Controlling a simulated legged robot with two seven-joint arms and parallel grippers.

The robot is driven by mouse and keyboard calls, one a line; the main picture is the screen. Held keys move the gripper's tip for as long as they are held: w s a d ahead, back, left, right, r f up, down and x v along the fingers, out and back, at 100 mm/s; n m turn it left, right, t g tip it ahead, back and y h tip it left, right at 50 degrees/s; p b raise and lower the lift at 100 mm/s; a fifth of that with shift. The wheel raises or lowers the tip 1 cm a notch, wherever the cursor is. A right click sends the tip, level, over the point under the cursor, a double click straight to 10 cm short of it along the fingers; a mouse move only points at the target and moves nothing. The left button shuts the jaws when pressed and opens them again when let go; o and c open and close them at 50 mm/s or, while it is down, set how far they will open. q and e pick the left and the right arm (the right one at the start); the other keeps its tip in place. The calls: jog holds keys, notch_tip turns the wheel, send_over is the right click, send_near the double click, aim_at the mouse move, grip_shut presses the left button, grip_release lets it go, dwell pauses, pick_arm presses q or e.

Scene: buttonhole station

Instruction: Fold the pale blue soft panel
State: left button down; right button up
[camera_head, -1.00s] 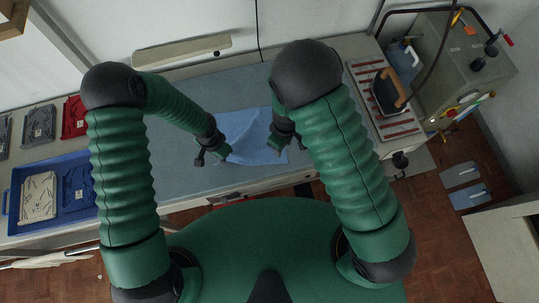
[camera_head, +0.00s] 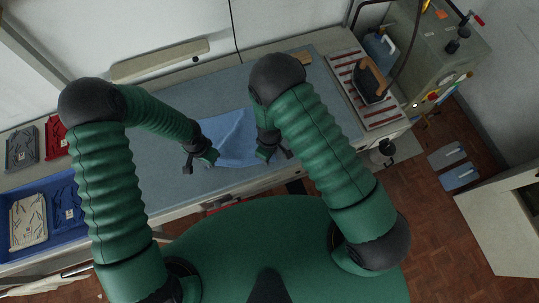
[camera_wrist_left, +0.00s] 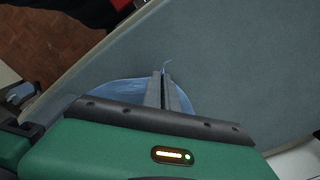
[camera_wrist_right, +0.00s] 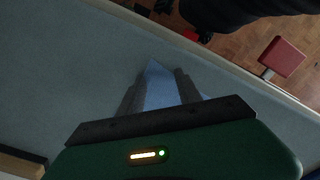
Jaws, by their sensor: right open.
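The pale blue soft panel (camera_head: 233,137) lies on the grey-blue worktop between my grippers, with creases across it. My left gripper (camera_head: 211,157) is at its left near edge. In the left wrist view the fingers (camera_wrist_left: 164,88) are shut with a thin bit of panel showing at the tips, and the panel (camera_wrist_left: 118,92) spreads beside them. My right gripper (camera_head: 272,153) is at the panel's right near side. In the right wrist view its fingers (camera_wrist_right: 158,85) are open, with a pointed corner of the panel (camera_wrist_right: 157,82) between them. My right arm hides part of the panel.
An iron (camera_head: 372,82) stands on a striped rest (camera_head: 345,68) at the right of the worktop (camera_head: 180,100). A blue tray (camera_head: 42,190) with flat pieces is at the left, near grey and red plates (camera_head: 22,148). The worktop's middle is clear around the panel.

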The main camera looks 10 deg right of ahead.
jog(key=shift+s, duration=0.1)
jog(key=shift+a+f, duration=0.1)
jog(key=shift+f, duration=0.05)
grip_shut()
jog(key=shift+s, duration=0.1)
dwell(0.4)
jog(key=r, duration=0.4)
jog(key=shift+w+r, duration=0.1)
jog(key=shift+w, duration=0.2)
jog(key=shift+s+r, duration=0.15)
jog(key=shift+r, duration=0.4)
